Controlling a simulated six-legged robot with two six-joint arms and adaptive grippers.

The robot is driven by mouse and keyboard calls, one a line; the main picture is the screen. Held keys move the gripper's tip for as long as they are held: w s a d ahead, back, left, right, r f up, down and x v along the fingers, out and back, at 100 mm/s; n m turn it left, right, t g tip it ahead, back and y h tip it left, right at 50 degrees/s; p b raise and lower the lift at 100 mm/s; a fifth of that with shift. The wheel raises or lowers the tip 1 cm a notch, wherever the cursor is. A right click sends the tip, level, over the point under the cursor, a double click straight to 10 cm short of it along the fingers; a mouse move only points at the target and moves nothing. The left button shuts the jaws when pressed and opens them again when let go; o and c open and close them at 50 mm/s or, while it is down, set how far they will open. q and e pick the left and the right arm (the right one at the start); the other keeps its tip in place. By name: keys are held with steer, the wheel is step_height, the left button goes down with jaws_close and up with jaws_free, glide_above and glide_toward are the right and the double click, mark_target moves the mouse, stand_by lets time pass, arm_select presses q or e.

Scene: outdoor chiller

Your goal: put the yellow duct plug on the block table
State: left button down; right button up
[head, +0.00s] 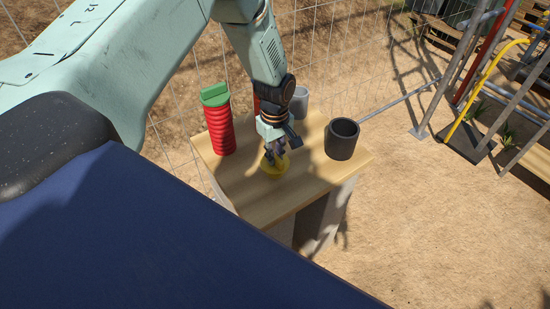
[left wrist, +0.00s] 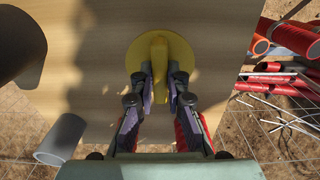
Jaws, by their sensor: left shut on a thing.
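The yellow duct plug (head: 271,167) is a round disc with an upright bar handle, at the wooden top of the block table (head: 305,180). In the left wrist view the plug (left wrist: 184,51) shows from above, over the table top (left wrist: 225,50). My left gripper (head: 275,154) reaches down from above and is shut on the plug's handle, one finger on each side. The plug is flat, on or very close to the table top; I cannot tell if it touches. My right gripper is in neither view.
On the table, a red ribbed cylinder with a green top (head: 219,130) stands left of the gripper and a dark cup (head: 341,139) stands right. A light grey tube (head: 299,102) is behind. A wire fence runs behind the table. The table's front is clear.

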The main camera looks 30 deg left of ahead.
arm_select(q)
steer(key=shift+f, duration=0.8)
steer(key=shift+w+f, duration=0.1)
steer(key=shift+f, duration=0.2)
steer(key=c, duration=1.5)
jaws_free()
steer(key=shift+o, duration=0.8)
steer(key=shift+r, duration=0.15)
